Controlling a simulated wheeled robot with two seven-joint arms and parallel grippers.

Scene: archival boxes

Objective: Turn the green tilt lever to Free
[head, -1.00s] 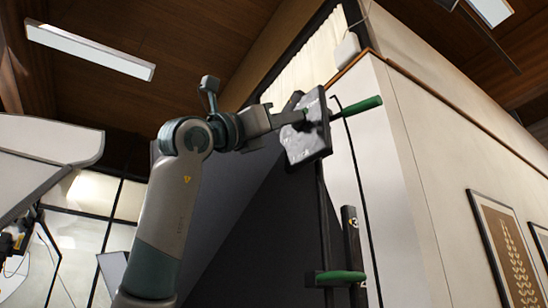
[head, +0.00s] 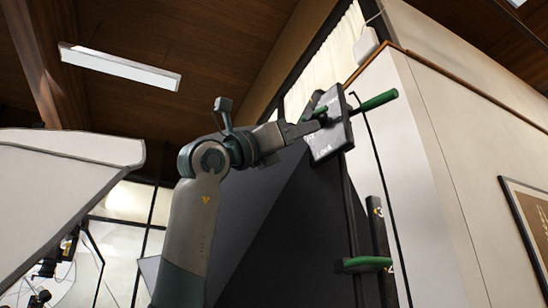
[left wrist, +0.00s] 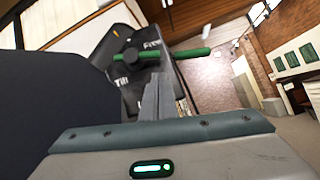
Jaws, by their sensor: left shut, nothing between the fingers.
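The green tilt lever (head: 378,101) is a bar at the dark label plate (head: 330,143) on a black post. In the left wrist view the lever (left wrist: 185,54) lies nearly level across the plate (left wrist: 140,93), just under the word "Free", with "Tilt" below it. A dark round hub (left wrist: 132,57) sits near its left end. My left gripper (head: 318,124) is at the plate's face in the head view. In the left wrist view its fingers (left wrist: 157,82) are shut and empty, pointing up just below the lever; contact cannot be told. My right gripper is not in view.
A second green handle (head: 362,263) sits lower on the post, beside a numbered strip (head: 379,225). A large dark panel (head: 285,235) stands behind my left arm. A white wall (head: 440,165) rises to the right.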

